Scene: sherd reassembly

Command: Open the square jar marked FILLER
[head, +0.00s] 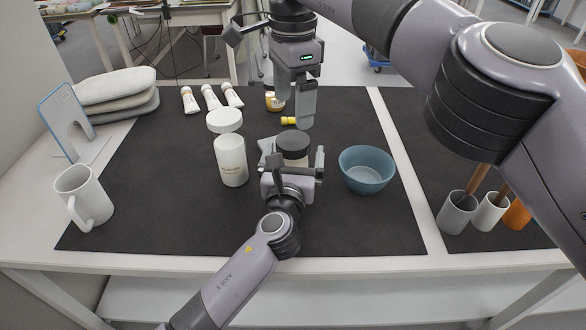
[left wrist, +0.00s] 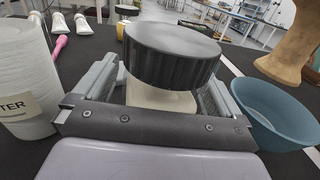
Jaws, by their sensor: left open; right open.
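A jar with a round, ribbed black lid (head: 292,143) stands near the middle of the dark mat. In the left wrist view its black lid (left wrist: 172,52) sits on a cream body (left wrist: 160,98); no label shows, so I cannot read FILLER. My left gripper (head: 292,164) is open, with a finger on either side of the jar's body below the lid; I cannot tell whether they touch it. My right gripper (head: 302,122) is open, pointing down behind and above the jar, apart from the lid.
A white PLASTER jar (head: 231,165) stands close left of my left gripper. A blue bowl (head: 367,170) is close right. Behind are white tubes (head: 210,97), a small yellow-labelled jar (head: 273,101) and a yellow item (head: 288,121). A mug (head: 84,197) stands left; cups (head: 457,212) stand right.

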